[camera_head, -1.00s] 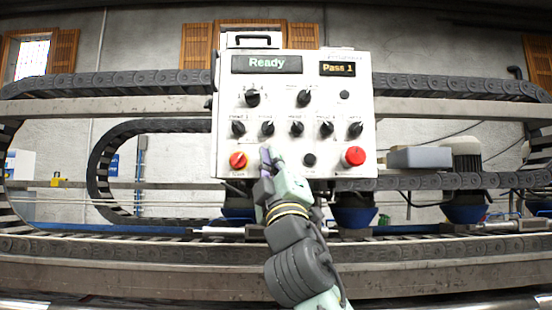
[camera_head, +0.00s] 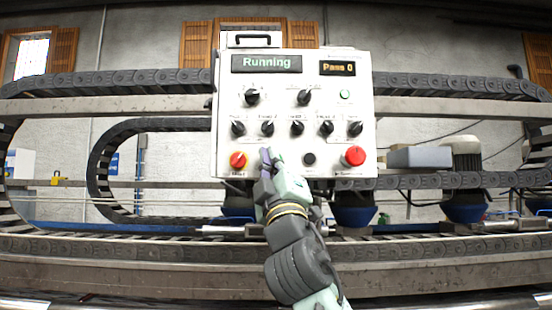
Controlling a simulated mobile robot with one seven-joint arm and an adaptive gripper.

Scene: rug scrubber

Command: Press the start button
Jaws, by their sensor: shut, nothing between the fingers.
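The white control panel (camera_head: 225,135) faces me in the middle of the head view. Its left display (camera_head: 266,64) reads "Running" and its right display (camera_head: 338,68) reads "Pass 0". My gripper (camera_head: 267,153) is shut and empty, with its fingertips at the lower part of the panel. No start button can be made out in the open; one may be hidden behind my gripper. Whether the fingertips touch the panel cannot be told.
A large red button (camera_head: 355,156) is at the panel's lower right. Several black knobs (camera_head: 297,128) fill the rows above my gripper. A small round light (camera_head: 344,94) glows pale green. Dark cable chains (camera_head: 130,84) and metal rails run behind and below the panel.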

